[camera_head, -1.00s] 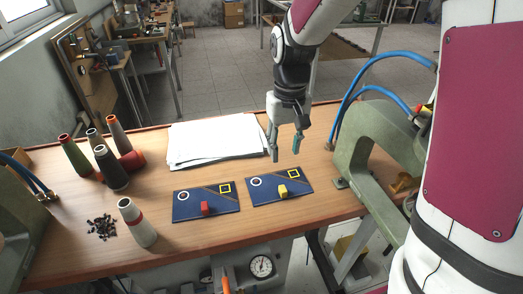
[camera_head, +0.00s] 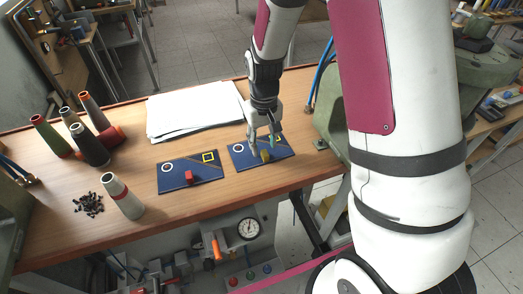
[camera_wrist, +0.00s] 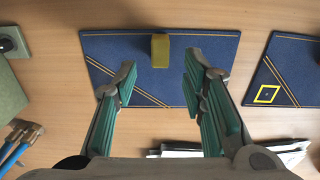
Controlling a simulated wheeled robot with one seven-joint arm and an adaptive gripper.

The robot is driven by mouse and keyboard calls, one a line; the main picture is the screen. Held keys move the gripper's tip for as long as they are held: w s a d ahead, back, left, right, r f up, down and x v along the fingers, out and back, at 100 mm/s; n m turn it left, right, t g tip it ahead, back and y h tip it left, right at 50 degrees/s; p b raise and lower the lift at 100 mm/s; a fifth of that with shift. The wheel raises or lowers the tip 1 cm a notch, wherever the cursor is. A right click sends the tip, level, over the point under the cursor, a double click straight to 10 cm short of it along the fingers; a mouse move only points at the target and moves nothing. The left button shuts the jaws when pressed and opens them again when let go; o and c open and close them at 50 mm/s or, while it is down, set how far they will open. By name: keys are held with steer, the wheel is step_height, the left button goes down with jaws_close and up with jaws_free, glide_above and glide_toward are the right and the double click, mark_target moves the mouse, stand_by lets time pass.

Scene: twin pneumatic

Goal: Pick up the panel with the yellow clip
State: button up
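The panel with the yellow clip (camera_head: 240,158) lies flat on the wooden table, a blue board with a white ring and diagonal stripes. Its yellow clip (camera_wrist: 160,51) stands near one long edge in the wrist view. My gripper (camera_head: 264,146) is above this panel, fingers pointing down. In the wrist view my gripper (camera_wrist: 158,100) has its teal finger pads wide apart with nothing between them, and the clip is beyond them, roughly centred between the two sides. I cannot tell the exact height above the panel. The panel's yellow square is hidden behind the fingers.
A second blue panel (camera_head: 172,184) with a red clip (camera_head: 189,176) lies to the left. White paper sheets (camera_head: 190,108) lie behind. Thread cones (camera_head: 90,148) and small black pieces (camera_head: 88,205) are at left. A green machine (camera_head: 332,128) stands at right.

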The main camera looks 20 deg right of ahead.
steer(key=shift+f, duration=1.15)
jaws_close()
steer(key=shift+r, duration=0.15)
